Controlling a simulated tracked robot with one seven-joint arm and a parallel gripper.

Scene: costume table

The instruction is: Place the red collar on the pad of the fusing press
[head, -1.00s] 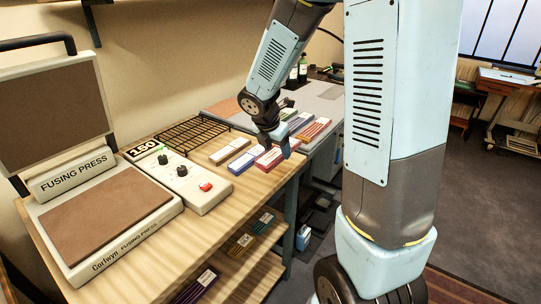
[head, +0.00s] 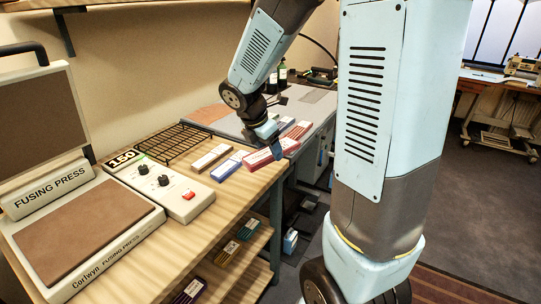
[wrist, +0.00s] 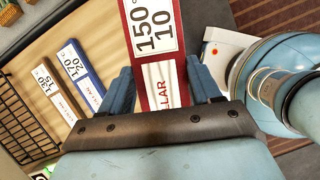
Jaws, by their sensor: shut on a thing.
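The red collar (head: 259,159) is a flat red strip with a white label, at the right edge of the wooden table. In the wrist view the collar (wrist: 150,30) reads "150 10" and "LLAR", and stands between my two blue fingers. My gripper (head: 274,142) is shut on it; the wrist view shows my gripper (wrist: 160,72) with a finger on each long side. Whether the collar is clear of the table is hard to tell. The fusing press (head: 48,192) stands open at the left, its lid raised. Its brown pad (head: 85,228) is bare.
A control box (head: 160,185) with a red button and a "150" display (head: 123,158) stand right of the press. Behind is a black wire rack (head: 170,143). A blue strip (head: 229,166) and a brown strip (head: 211,157) lie close left of the collar.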

